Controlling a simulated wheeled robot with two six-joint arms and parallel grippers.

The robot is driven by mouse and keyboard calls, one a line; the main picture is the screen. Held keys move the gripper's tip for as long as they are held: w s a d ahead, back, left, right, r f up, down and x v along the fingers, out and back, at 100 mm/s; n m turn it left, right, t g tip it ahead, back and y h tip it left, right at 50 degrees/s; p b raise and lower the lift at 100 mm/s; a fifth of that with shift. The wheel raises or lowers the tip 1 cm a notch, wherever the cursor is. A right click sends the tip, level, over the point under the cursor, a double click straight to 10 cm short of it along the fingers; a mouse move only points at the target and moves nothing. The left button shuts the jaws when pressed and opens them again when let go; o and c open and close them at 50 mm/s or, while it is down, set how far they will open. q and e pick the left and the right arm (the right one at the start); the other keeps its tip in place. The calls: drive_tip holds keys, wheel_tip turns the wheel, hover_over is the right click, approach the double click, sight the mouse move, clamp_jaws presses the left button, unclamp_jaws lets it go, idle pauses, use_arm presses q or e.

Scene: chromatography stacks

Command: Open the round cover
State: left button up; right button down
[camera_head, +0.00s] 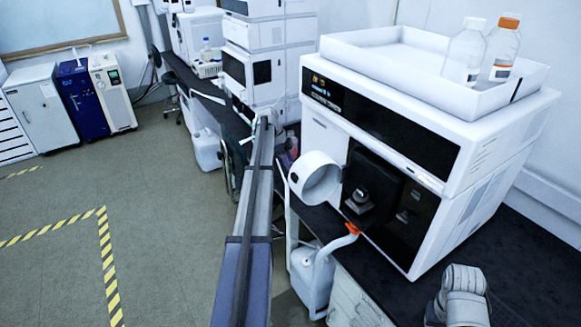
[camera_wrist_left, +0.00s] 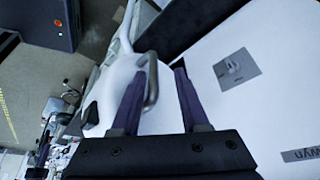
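The round cover (camera_head: 314,178) is a white, short cylinder standing swung out at the left front of the white instrument (camera_head: 430,130). A dark recess (camera_head: 372,185) with a metal fitting shows beside it. Contact is unclear. Only a white part of my right arm shows at lower right.
A white tray (camera_head: 375,38) with two bottles (camera_head: 465,50) sits on the instrument. A white jug (camera_head: 311,275) with an orange-capped tube stands below the bench edge. Another instrument stack (camera_head: 268,60) stands farther back. Black bench top (camera_head: 520,270) is clear at lower right.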

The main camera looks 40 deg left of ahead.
use_arm(q)
drive_tip(key=shift+r, duration=0.15)
drive_tip(key=p+v, duration=0.7)
drive_tip(key=shift+a+r, duration=0.15)
drive_tip(key=shift+r, duration=0.1)
drive_tip(key=shift+f, duration=0.1)
idle(0.5)
